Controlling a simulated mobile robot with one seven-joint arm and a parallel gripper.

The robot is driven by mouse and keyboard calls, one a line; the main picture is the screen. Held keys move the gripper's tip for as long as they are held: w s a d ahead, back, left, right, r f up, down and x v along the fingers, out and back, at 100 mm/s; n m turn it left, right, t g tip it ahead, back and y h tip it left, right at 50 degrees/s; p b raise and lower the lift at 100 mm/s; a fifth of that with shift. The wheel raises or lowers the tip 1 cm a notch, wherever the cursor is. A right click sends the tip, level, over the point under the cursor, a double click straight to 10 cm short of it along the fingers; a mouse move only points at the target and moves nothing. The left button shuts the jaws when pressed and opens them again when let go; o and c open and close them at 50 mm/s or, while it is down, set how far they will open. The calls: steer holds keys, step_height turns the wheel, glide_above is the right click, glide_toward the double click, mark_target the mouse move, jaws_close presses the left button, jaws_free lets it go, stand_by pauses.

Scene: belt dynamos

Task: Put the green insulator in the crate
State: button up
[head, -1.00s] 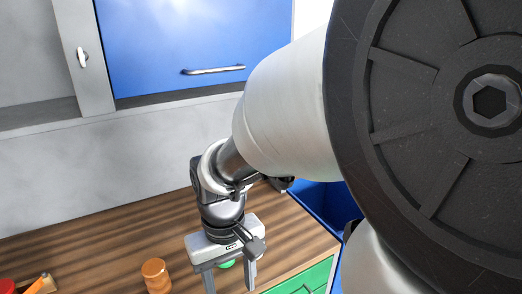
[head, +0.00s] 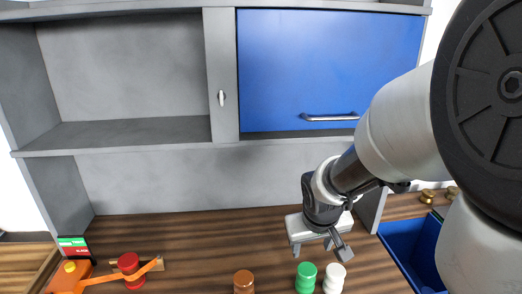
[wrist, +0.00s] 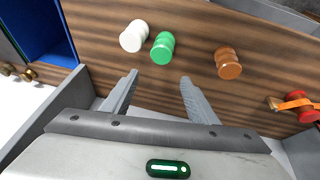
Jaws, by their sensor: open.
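The green insulator (head: 306,277) stands upright on the wooden bench, just left of a white insulator (head: 334,278). It also shows in the wrist view (wrist: 162,48), ahead of the fingertips and roughly in line with the gap between them. My gripper (head: 318,245) is open and empty, above the bench and behind the green insulator in the head view; its fingers (wrist: 159,78) are apart from it in the wrist view. The blue crate (head: 398,243) is at the right; part of it is hidden by my arm. Its corner shows at the upper left of the wrist view (wrist: 60,40).
A brown insulator (head: 244,281) stands left of the green one. A red insulator (head: 130,270) with an orange belt is farther left. A grey shelf with a blue cabinet door (head: 330,65) rises behind the bench. Brass pieces (head: 427,196) lie beyond the crate.

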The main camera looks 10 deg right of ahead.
mark_target(308, 271)
steer(key=shift+m+g+y, duration=0.3)
steer(key=shift+g+y, duration=0.2)
steer(key=shift+y, duration=0.1)
steer(key=b+x, duration=0.1)
steer(key=x, duration=0.4)
steer(key=d+x, duration=0.1)
steer(key=x, duration=0.3)
steer(key=b+x, duration=0.1)
steer(key=x, duration=0.4)
steer(key=shift+d+f+b, duration=0.3)
steer(key=shift+f, duration=0.05)
steer(key=shift+b+x, duration=0.85)
steer(key=shift+x, duration=2.25)
steer(key=shift+w+r, duration=0.1)
steer(key=shift+w, duration=0.1)
steer(key=shift+r, duration=0.1)
steer(key=c, duration=1.2)
